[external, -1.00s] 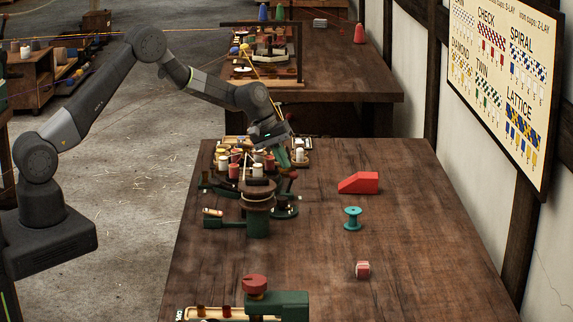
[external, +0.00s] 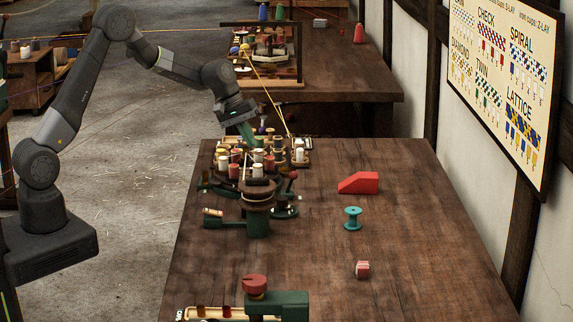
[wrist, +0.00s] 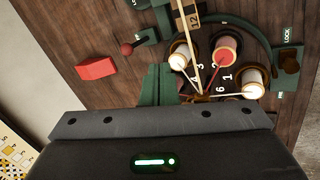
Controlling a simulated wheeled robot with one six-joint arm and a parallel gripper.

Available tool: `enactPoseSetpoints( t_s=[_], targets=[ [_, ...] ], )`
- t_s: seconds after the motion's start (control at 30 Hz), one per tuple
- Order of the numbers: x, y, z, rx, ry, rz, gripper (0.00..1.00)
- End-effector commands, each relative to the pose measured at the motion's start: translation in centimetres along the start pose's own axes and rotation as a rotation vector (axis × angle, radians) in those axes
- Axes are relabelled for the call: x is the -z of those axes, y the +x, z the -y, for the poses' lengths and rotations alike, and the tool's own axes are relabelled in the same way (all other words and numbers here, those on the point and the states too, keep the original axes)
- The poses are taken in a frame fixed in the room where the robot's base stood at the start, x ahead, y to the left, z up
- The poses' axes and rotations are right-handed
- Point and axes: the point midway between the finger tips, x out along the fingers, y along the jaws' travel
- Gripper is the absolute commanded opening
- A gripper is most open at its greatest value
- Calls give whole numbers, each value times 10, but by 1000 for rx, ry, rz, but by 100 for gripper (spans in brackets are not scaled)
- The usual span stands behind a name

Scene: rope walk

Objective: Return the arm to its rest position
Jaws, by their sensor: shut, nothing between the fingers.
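My arm reaches from the left over the floor beside the near table. My gripper (external: 247,133) is shut and empty, with its green fingers pointing down above the back left of the spool group. In the wrist view its green fingers (wrist: 158,84) sit together in front of the braiding machine (wrist: 262,42). In the external view the machine (external: 258,222) stands on the left part of the table with several thread bobbins around it. No object hangs from the fingers.
On the near table (external: 300,280), a red wedge block (external: 360,183), a teal spool (external: 353,218) and a small red-and-white piece (external: 362,269) lie right of the machine. A green device with a red knob (external: 254,284) stands in front. A yellow cord (external: 268,92) runs down behind my gripper.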

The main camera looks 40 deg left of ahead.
Motion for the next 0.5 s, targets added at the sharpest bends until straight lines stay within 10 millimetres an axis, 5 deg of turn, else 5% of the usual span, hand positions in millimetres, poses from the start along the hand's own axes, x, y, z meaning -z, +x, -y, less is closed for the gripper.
enactPoseSetpoints(
  t_s=[0.5],
  targets=[
    [-42,-36,36,58,62,17,0]
  ],
)
